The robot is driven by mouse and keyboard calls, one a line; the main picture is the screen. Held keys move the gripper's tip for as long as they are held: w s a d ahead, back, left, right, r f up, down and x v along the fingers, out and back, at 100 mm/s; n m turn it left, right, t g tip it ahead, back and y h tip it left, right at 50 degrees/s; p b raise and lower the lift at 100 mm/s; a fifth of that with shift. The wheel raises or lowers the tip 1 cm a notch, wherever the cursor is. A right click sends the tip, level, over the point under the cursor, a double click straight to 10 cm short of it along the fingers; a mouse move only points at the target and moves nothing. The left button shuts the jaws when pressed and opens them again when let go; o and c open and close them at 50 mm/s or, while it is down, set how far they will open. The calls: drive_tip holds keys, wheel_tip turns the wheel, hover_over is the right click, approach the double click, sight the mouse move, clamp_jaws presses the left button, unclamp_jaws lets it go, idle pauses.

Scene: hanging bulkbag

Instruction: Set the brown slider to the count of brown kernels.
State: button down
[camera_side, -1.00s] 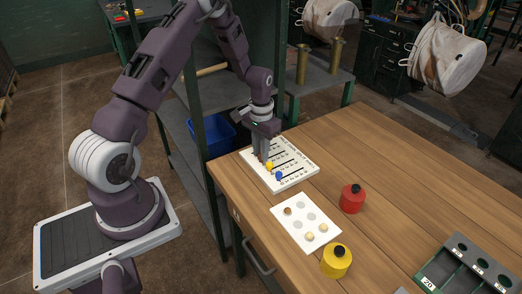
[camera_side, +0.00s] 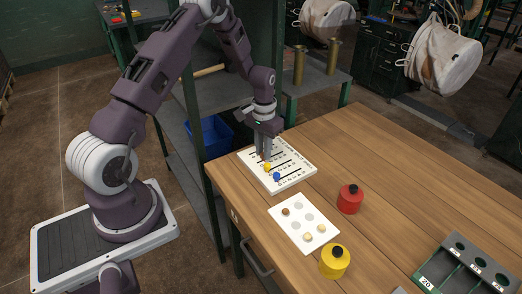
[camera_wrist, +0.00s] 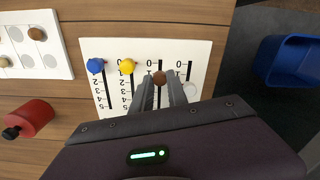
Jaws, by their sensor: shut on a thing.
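The white slider board (camera_side: 298,174) lies near the table's far left corner. In the wrist view, my gripper (camera_wrist: 159,82) is shut on the brown knob (camera_wrist: 159,77), which sits slightly below the 0 end of its slot, near the 1; the fingers hide the exact mark. The yellow knob (camera_wrist: 127,66) and blue knob (camera_wrist: 96,65) are at their 0 ends. A pale round knob (camera_wrist: 190,90) shows partly beside the right finger. The white kernel card (camera_side: 289,223) carries one brown kernel (camera_side: 285,211) and two pale kernels, one of them (camera_side: 307,237) lower down.
A red canister (camera_side: 350,199) and a yellow canister (camera_side: 335,261) stand beside the card. A green numbered tray (camera_side: 462,262) is at the front right. A blue bin (camera_side: 212,133) is on the shelf left of the table. The table's middle is clear.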

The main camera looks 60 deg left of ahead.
drive_tip(key=c, duration=1.6)
unclamp_jaws()
wheel_tip(320, 180, up, 7)
drive_tip(key=shift+r, duration=0.1)
drive_tip(key=s+d+r+m+t, duration=0.1)
drive_tip(key=s+d+r+t, duration=0.1)
drive_tip(key=s+d+r, duration=0.6)
drive_tip(key=s+d+r+m+t, duration=0.15)
drive_tip(key=d+r, duration=0.35)
drive_tip(key=r, duration=0.7)
drive_tip(key=s+d, duration=0.2)
drive_tip(key=s, duration=0.3)
drive_tip(key=s+d+r+t, duration=0.1)
drive_tip(key=s, duration=0.4)
drive_tip(key=s+d+r+t, duration=0.1)
drive_tip(key=s+d, duration=0.1)
drive_tip(key=s, duration=0.4)
drive_tip(key=shift+s+d+r+m, duration=0.1)
drive_tip(key=shift+d+m, duration=0.15)
drive_tip(key=shift+d, duration=0.05)
